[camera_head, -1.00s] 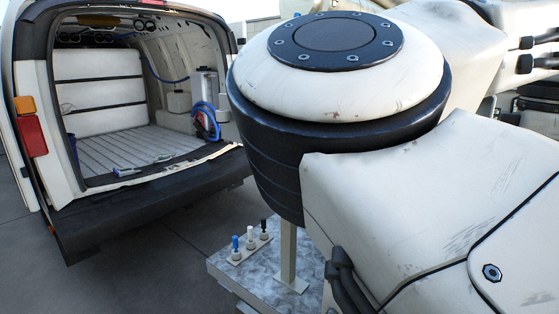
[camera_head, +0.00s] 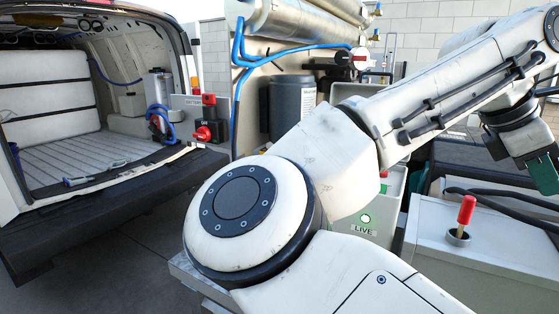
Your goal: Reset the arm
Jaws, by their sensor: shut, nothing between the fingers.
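My white arm fills the middle of the view. Its large round joint is at the lower centre, and a link with black cables rises to the upper right. My gripper (camera_head: 545,178) hangs from the wrist at the right edge, with dark and teal parts pointing down. It is shut and holds nothing, and it is partly cut off by the picture edge. It hangs in the air to the right of a red-handled lever, touching nothing that I can see. The small tubes on the metal table are hidden behind my arm.
An open van (camera_head: 75,165) stands at the left. A grey cabinet (camera_head: 425,235) with a red-handled lever (camera_head: 466,212) stands at the right. A dark cylinder (camera_head: 293,105) and blue hoses are beyond.

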